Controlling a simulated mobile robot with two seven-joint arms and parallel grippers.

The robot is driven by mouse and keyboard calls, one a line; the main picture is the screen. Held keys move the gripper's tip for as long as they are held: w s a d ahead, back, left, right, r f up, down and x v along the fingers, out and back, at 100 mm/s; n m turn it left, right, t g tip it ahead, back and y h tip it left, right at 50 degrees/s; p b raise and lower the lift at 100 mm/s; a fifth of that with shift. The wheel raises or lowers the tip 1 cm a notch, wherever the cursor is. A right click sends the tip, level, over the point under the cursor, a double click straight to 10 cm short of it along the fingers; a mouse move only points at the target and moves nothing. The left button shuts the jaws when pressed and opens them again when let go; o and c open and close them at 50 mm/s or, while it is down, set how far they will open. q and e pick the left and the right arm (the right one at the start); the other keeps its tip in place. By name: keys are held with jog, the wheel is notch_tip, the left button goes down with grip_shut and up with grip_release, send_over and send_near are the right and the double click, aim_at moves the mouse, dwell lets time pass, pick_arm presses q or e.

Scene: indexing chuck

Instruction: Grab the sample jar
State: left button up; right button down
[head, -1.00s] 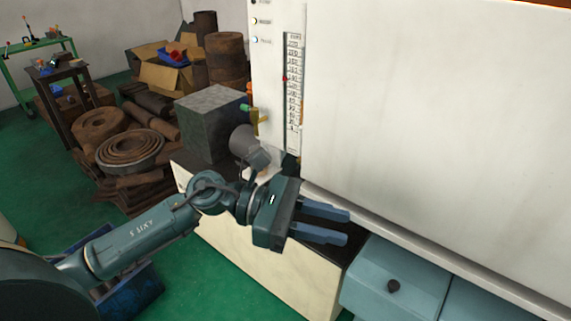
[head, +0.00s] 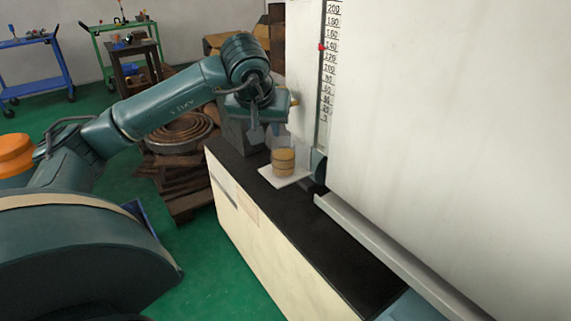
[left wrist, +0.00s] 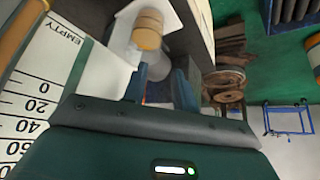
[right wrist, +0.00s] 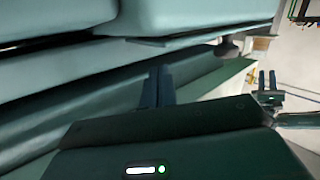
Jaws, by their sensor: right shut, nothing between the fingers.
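The sample jar (head: 283,161) is a clear jar with tan, banded contents. It stands upright on a white square pad (head: 298,180) on a black counter top. It also shows in the left wrist view (left wrist: 148,31), beyond the fingertips. My left gripper (head: 268,132) is above and slightly left of the jar in the head view, fingers pointing down. Its fingers (left wrist: 160,80) are apart with nothing seen between them. My right gripper (right wrist: 158,72) shows only in the right wrist view, fingers together and empty, near teal surfaces. The jar cannot be made out there.
A large white cabinet with a numbered scale (head: 328,75) stands close right of the jar. A grey block (head: 238,132) is behind the gripper. The black counter top (head: 325,235) is clear in front of the pad. Carts and coiled material stand at the back left.

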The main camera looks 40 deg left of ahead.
aim_at(272, 144)
jog(key=shift+w+a+y, duration=0.1)
jog(key=shift+y, duration=0.2)
pick_arm(q)
jog(key=b+x, duration=0.2)
jog(key=x, duration=0.5)
jog(key=shift+w+a, duration=0.15)
jog(key=shift+w, duration=0.1)
pick_arm(e)
jog(key=shift+a+n+t+y, duration=0.3)
jog(key=shift+n+t, duration=0.1)
jog(key=shift+t, duration=0.2)
pick_arm(q)
jog(key=shift+w+a+f, duration=0.1)
jog(key=shift+w+f, duration=0.05)
jog(key=shift+w, duration=0.05)
pick_arm(e)
jog(key=shift+r, duration=0.1)
pick_arm(q)
grip_shut()
